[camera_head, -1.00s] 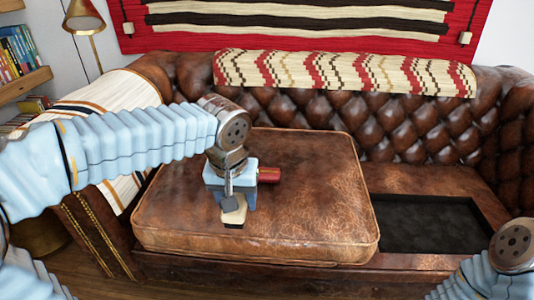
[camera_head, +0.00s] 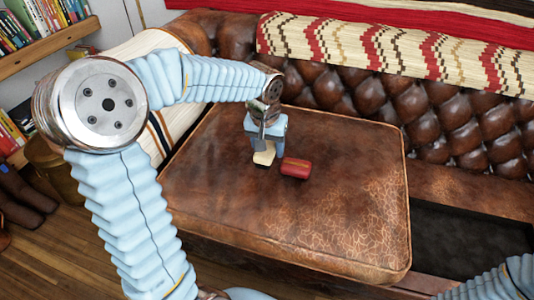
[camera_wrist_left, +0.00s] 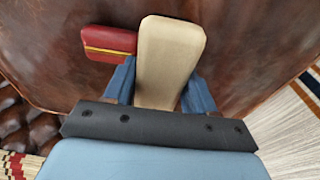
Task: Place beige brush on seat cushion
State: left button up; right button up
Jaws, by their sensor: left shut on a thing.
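The beige brush (camera_head: 264,157) is between the fingers of my left gripper (camera_head: 262,150), which is shut on it. In the left wrist view the beige brush (camera_wrist_left: 168,55) extends out past the two blue fingers (camera_wrist_left: 158,85). The brown leather seat cushion (camera_head: 330,215) lies on the sofa under the gripper. The brush is over the cushion's back-left part, low and close to its surface; I cannot tell whether it touches. My right gripper is not in view; only a part of my right arm shows at the lower right.
A red brush-like block (camera_head: 295,168) with a yellow stripe lies on the cushion, just right of the beige brush. An open dark compartment (camera_head: 470,245) is right of the cushion. The tufted sofa back (camera_head: 400,120) stands behind. The cushion's front and right are clear.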

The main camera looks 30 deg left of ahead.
pick_arm(q)
jog(key=shift+w+a+f, duration=0.35)
jog(key=shift+a+f, duration=0.05)
jog(key=shift+f, duration=0.25)
jog(key=shift+w+a+f, duration=0.35)
jog(key=shift+a+f, duration=0.05)
jog(key=shift+f, duration=0.2)
jog(key=shift+w+a+f, duration=0.1)
jog(key=shift+a+f, duration=0.05)
jog(key=shift+f, duration=0.85)
jog(key=shift+w+a+f, duration=0.1)
jog(key=shift+f, duration=0.85)
jog(key=o, duration=0.7)
jog(key=shift+f, duration=0.1)
jog(key=shift+o, duration=0.2)
jog(key=r, duration=0.4)
jog(key=s+r, duration=0.1)
jog(key=r, duration=0.3)
jog(key=s+r, duration=0.1)
jog(key=r, duration=0.3)
jog(key=shift+d+p, duration=0.15)
jog(key=shift+p, duration=0.15)
